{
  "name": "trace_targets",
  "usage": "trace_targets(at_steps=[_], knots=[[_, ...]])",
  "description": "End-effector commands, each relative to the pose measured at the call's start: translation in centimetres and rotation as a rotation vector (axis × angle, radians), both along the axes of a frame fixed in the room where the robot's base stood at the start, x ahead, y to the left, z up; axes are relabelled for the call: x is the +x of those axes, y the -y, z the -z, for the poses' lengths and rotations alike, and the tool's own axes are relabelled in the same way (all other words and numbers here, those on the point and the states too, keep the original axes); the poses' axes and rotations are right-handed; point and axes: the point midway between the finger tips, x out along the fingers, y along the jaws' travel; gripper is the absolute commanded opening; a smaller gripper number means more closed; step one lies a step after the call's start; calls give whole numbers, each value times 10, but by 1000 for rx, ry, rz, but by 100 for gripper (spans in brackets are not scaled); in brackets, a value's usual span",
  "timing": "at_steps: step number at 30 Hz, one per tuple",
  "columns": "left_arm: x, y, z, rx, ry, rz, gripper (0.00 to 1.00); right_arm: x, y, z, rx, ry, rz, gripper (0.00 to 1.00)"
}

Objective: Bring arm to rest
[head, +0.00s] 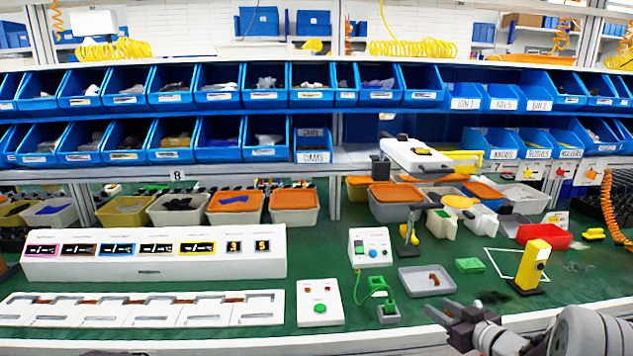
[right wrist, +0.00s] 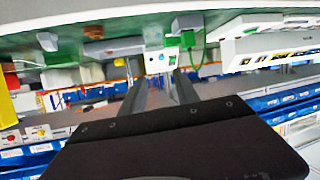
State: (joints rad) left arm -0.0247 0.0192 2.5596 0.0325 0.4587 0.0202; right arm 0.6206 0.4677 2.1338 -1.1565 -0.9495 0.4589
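A white control box (head: 370,247) with a blue round knob (head: 373,253) and small red and green parts stands on the green bench. It also shows upside down in the right wrist view (right wrist: 157,62), beyond the fingers. My right gripper (head: 462,322) is at the bench's front edge in the head view, right of and nearer than the box. In the right wrist view its two dark fingers (right wrist: 160,90) stand apart with nothing between them.
A grey tray (head: 427,281) with a brown part lies beyond my right gripper. A yellow device (head: 533,265) stands to the right. A white box with a green button (head: 320,303) and a long white panel (head: 155,254) are to the left. Blue bins line the back.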

Motion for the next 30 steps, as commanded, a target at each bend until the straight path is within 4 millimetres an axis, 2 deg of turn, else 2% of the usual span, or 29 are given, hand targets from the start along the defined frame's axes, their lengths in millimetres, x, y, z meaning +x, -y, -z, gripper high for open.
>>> trace_targets(at_steps=[3,6,8,10,14,18,21,24,25,27,30], knots=[[0,0,0,0,0,0,67,9,-50,-20,-3,16,-47,37],[0,0,0,0,0,0,67,9,-92,-28,-19,-15,-31,37],[0,0,0,0,0,0,67,1,-113,-26,-32,-68,9,37],[0,0,0,0,0,0,67,-19,-129,-10,-54,-176,76,37],[0,0,0,0,0,0,67,-82,-133,36,-80,-450,203,37],[0,0,0,0,0,0,67,-151,-124,77,-79,-728,301,37],[0,0,0,0,0,0,67,-197,-123,99,-67,-913,343,37],[0,0,0,0,0,0,67,-243,-128,112,-61,-1099,346,37],[0,0,0,0,0,0,67,-256,-129,113,-86,-1154,320,37],[0,0,-39,0,-1,0,67,-252,-129,73,-92,-1137,315,37],[0,0,-72,0,1,0,67,-252,-128,41,-92,-1136,316,37]])
